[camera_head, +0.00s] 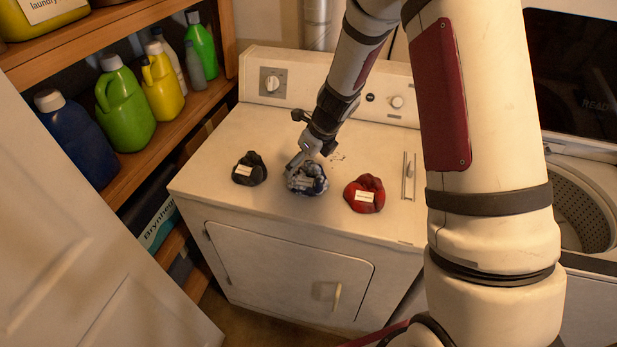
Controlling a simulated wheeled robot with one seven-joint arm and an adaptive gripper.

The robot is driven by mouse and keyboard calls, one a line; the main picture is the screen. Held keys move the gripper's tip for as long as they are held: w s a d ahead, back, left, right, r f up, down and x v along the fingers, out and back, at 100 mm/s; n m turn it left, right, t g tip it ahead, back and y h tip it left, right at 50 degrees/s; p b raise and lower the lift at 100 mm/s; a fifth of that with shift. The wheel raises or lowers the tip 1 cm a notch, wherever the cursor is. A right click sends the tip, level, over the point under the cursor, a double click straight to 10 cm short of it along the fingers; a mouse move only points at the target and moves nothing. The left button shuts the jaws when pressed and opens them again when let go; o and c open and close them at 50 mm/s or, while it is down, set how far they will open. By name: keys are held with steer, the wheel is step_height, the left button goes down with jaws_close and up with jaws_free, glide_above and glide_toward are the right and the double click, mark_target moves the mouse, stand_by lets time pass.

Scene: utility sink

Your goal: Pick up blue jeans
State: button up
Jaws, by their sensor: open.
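The blue jeans (308,184) are a crumpled blue and whitish bundle on top of the white dryer (240,206), in the middle of three bundles. My gripper (302,168) reaches down from above and behind, with its fingers open right at the upper part of the jeans. The fingers partly cover the bundle, and I cannot tell whether they touch it. The jeans rest on the dryer top.
A dark bundle with a white label (249,169) lies left of the jeans, and a red labelled bundle (364,194) lies to the right. Shelves with several detergent bottles (126,105) stand at left. An open washer (585,210) is at right. The dryer's front top is clear.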

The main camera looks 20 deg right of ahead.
mark_target(300, 171)
steer(key=shift+p+x, duration=0.6)
steer(key=shift+x, duration=2.15)
steer(key=shift+s, duration=0.15)
steer(key=shift+c, duration=0.6)
steer(key=c, duration=1.2)
